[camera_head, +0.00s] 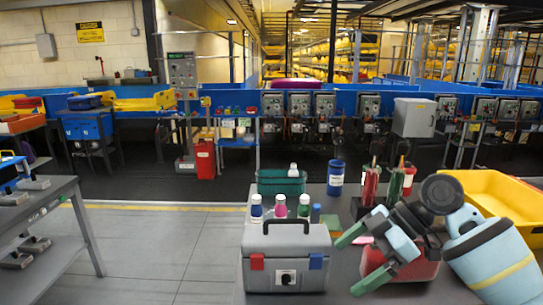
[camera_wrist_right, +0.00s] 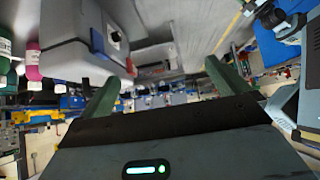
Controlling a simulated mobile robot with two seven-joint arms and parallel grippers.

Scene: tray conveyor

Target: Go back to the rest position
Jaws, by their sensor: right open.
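My right gripper (camera_head: 347,266) reaches in from the right, with its two pale green fingers spread and nothing between them. It is just right of a grey toolbox (camera_head: 262,243) that has a dark handle and red and blue latches. In the right wrist view the open fingers (camera_wrist_right: 160,85) show with the toolbox (camera_wrist_right: 75,40) at the upper left, apart from them. Behind my right gripper is a red box-like item (camera_head: 376,262), partly hidden. My left gripper is not in view.
Several capped bottles (camera_head: 280,205) stand behind the toolbox, near a teal bin (camera_head: 281,182) and a blue canister (camera_head: 335,178). A yellow tray (camera_head: 500,188) lies at the right. A grey side table (camera_head: 50,195) stands at the left, with open floor (camera_head: 165,255) between.

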